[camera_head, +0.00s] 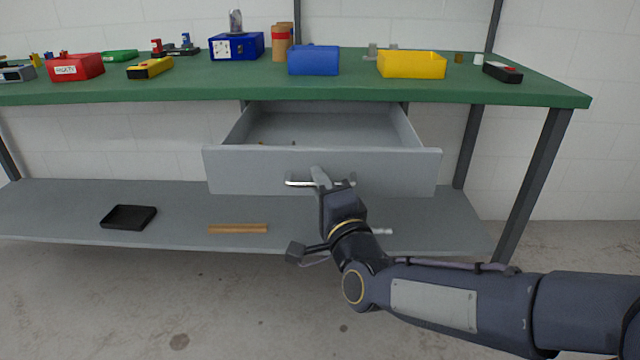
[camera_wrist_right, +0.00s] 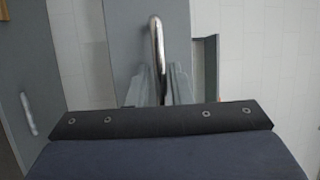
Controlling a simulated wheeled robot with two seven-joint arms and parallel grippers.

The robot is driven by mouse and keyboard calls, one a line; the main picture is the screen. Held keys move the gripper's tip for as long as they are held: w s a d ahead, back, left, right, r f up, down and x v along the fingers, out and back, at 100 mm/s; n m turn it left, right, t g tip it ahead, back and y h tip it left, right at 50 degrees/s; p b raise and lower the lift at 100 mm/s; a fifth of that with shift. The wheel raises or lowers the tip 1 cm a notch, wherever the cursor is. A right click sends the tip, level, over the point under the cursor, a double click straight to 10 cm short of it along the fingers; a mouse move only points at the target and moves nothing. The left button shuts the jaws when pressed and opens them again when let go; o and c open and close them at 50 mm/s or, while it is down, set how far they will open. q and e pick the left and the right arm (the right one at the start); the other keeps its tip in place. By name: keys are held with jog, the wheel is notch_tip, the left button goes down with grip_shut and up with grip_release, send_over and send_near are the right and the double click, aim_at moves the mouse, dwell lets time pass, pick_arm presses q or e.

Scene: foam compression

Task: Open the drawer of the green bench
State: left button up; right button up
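The green bench (camera_head: 200,88) spans the head view. Its grey drawer (camera_head: 235,172) is pulled out under the top, and its inside shows from above, with a few tiny things in it. The drawer has a silver bar handle (camera_head: 298,183) on its front. My right gripper (camera_head: 320,178) is at this handle. In the right wrist view the handle (camera_wrist_right: 157,50) runs between the two grey fingers (camera_wrist_right: 158,88), which look closed around it. My left gripper is not in view.
A lower shelf (camera_head: 180,195) bears a black tray (camera_head: 128,217), a wooden strip (camera_head: 238,228) and a small silver piece (camera_head: 381,231). On the bench top stand a blue bin (camera_head: 313,61), a yellow bin (camera_head: 411,65) and a red box (camera_head: 76,67). The floor in front is clear.

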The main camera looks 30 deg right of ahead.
jog(key=p+v, duration=0.1)
jog(key=v, duration=0.7)
jog(key=shift+w, duration=0.1)
dwell(0.4)
jog(key=s+a+f+n+g+y, duration=0.3)
jog(key=s+f+n+g+y, duration=0.1)
jog(key=s+f+n+g, duration=0.35)
jog(key=s+a+f+n+g+y, duration=0.3)
jog(key=s+f+n+g, duration=0.35)
jog(key=n, duration=0.25)
notch_tip(320, 180, up, 34)
jog(key=p, duration=3.4)
jog(key=shift+d+n+p, duration=0.2)
jog(key=shift+n+p, duration=0.1)
jog(key=shift+n, duration=0.15)
